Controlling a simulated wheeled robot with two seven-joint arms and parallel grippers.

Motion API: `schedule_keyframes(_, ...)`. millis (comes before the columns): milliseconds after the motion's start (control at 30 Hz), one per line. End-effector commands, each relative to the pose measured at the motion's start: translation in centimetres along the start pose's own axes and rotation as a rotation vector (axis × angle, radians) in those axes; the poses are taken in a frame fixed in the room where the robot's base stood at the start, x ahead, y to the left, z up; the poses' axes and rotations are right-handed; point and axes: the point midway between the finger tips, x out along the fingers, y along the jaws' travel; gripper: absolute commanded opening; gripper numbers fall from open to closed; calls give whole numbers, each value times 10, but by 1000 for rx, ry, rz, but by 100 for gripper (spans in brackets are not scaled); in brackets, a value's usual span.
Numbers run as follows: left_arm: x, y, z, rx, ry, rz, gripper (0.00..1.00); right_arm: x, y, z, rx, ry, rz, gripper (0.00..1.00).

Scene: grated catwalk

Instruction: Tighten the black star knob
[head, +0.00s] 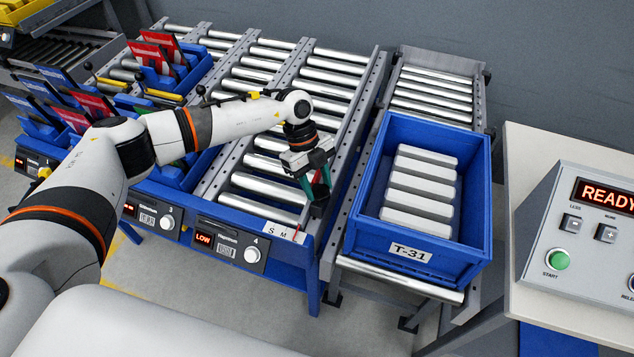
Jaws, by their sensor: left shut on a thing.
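The black star knob (320,194) is at the front right end of the roller lane, beside the lane's side rail. My left gripper (316,183) points down over it from above, its green fingers on either side, shut on the knob. The fingers and wrist hide part of the knob, so its star shape is hard to make out. A white strip lettered S and M (284,232) with a thin red pointer lies just in front on the blue front beam. My right gripper is not in view.
A blue crate marked T-31 (412,254) with several pale packs stands right of the knob. A control box reading READY (590,235) sits on a table at far right. Blue bins with red and blue cards (160,70) stand on the left lanes.

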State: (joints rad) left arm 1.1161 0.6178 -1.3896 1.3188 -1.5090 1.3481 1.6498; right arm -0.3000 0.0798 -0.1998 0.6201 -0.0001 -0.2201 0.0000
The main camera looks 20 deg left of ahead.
Motion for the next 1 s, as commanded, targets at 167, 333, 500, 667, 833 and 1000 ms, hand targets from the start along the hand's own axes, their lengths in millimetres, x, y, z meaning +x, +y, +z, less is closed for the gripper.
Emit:
schedule_keyframes(167, 1, 2, -1, 88, 0, -35, 19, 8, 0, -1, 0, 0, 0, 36)
schedule_keyframes(333, 2, 4, -1, 218, 0, -89, 19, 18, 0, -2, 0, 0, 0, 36)
schedule_keyframes(500, 2, 6, 0, 367, 1, -150, 19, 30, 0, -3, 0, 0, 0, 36)
schedule_keyframes(667, 3, 7, 0, 504, 2, -207, 19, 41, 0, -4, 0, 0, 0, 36)
schedule_keyframes(833, 2, 8, 2, 634, 2, -259, 19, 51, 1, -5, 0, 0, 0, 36)
schedule_keyframes(1000, 2, 8, 2, 734, 2, -301, 19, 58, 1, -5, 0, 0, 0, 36)
